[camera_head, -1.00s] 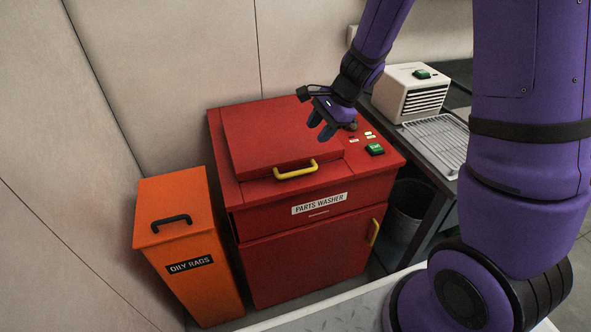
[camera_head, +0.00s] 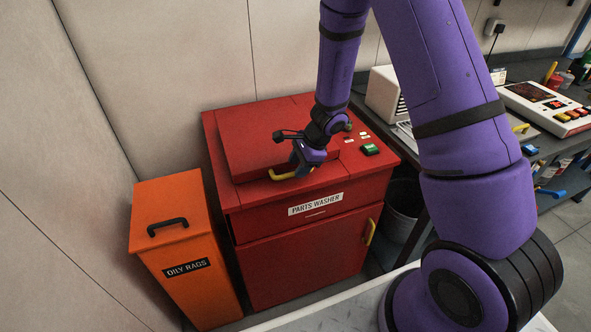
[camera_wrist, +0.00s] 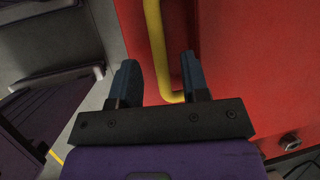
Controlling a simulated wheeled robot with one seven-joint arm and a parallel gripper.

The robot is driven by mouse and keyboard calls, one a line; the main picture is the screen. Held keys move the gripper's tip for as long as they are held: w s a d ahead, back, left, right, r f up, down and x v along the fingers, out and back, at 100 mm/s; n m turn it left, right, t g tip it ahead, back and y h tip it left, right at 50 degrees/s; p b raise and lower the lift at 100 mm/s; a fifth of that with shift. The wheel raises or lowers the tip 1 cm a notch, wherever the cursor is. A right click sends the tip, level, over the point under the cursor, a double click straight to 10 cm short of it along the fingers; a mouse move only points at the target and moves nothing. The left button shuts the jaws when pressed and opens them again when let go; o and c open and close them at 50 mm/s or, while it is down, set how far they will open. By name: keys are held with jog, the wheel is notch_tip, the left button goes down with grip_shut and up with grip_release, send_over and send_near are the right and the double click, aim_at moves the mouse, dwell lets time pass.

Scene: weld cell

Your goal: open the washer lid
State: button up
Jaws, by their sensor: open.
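The red parts washer (camera_head: 300,240) stands against the wall. Its red lid (camera_head: 250,135) lies flat and closed on top. The yellow lid handle (camera_head: 279,177) is at the lid's front edge, its right part hidden behind my gripper (camera_head: 301,168). In the wrist view, my gripper (camera_wrist: 160,75) is open, with dark fingers on either side of the yellow handle (camera_wrist: 155,40). The handle's bent end shows close to the right finger. I cannot tell whether either finger touches it.
An orange oily rags bin (camera_head: 175,240) stands left of the washer. A green button (camera_head: 370,149) sits on the washer's top right. A dark waste bin (camera_head: 404,205) and a workbench with a control box (camera_head: 548,105) are to the right.

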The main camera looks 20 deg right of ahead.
jog(key=shift+x, duration=1.1)
jog(key=shift+c, duration=0.3)
grip_shut()
jog(key=shift+r, duration=0.15)
